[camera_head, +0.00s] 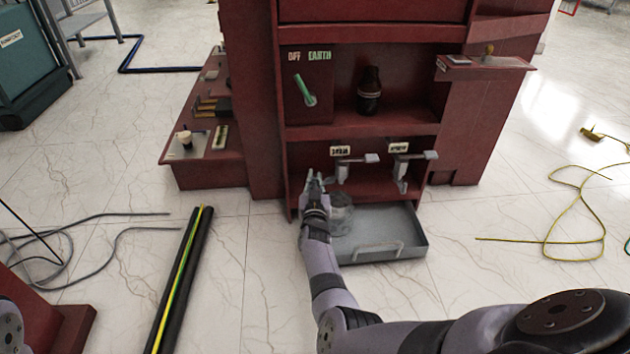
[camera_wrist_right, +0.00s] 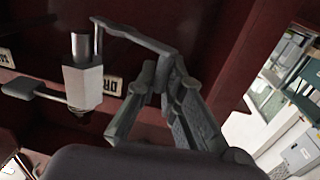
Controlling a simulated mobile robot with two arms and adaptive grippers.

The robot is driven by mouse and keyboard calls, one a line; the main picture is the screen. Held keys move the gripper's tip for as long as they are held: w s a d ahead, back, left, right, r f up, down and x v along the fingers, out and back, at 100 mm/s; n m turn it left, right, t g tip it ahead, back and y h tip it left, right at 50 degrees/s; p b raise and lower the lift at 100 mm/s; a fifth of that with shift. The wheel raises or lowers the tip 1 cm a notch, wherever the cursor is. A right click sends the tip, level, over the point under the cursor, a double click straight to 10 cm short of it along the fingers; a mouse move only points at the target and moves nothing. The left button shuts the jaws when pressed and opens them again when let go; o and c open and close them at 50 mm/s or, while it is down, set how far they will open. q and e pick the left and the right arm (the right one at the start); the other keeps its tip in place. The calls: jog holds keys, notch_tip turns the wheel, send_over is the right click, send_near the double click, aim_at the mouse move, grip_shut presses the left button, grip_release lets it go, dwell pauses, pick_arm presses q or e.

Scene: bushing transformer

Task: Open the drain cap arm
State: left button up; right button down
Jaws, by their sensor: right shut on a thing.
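Two grey drain valves stick out of the lower compartment of the red cabinet, a left valve (camera_head: 343,170) and a right valve (camera_head: 402,170), each under a small label. In the wrist view one valve (camera_wrist_right: 82,80) has a pale hexagonal body with a metal tube. A thin grey cap arm (camera_wrist_right: 132,36) runs from beside the tube to my right gripper (camera_wrist_right: 168,72). The right gripper is shut on the arm's end; the exact contact is partly hidden by the fingers. In the head view the right gripper (camera_head: 315,183) is just left of the left valve. My left gripper is not in view.
A grey tray (camera_head: 400,255) lies on the floor below the valves, with a clear jar (camera_head: 341,215) at its left end. A green-handled switch (camera_head: 305,92) and a dark bottle (camera_head: 370,90) are above. A black bar (camera_head: 185,275) and cables lie on the floor.

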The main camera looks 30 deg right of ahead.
jog(key=c, duration=1.7)
grip_release()
